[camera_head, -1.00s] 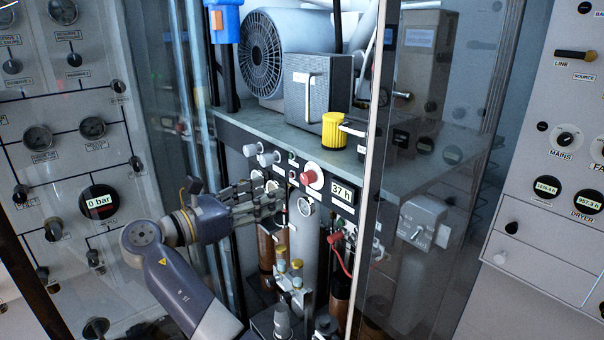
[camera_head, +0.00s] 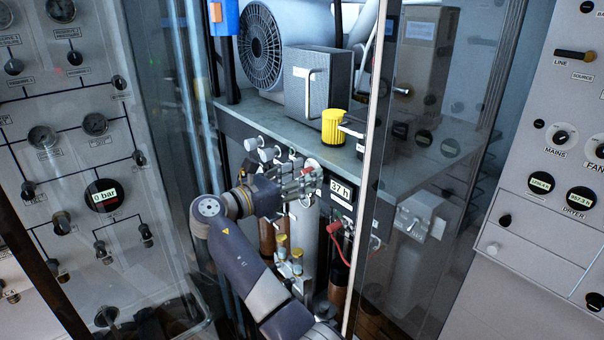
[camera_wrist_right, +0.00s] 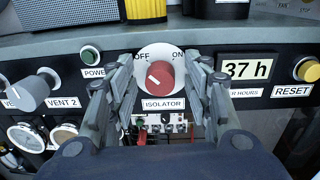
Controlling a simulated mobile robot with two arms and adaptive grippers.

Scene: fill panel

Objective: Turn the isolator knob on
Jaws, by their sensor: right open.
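In the right wrist view the red isolator knob (camera_wrist_right: 159,75) sits on a pale round plate (camera_wrist_right: 146,55) marked OFF at left and ON at right. A small white mark shows on the knob's left side. My right gripper (camera_wrist_right: 163,86) is open, with one finger pair on each side of the knob. I cannot tell whether the fingers touch it. In the head view my right gripper (camera_head: 302,183) is at the panel front and mostly hides the knob; part of its plate (camera_head: 314,163) shows. My left gripper is not in view.
A grey VENT 2 knob (camera_wrist_right: 33,92) and a green power button (camera_wrist_right: 90,54) are left of the knob. A 37 h display (camera_wrist_right: 249,70) and yellow reset button (camera_wrist_right: 307,70) are right. Glass with a pale edge (camera_head: 367,160) stands right of my arm.

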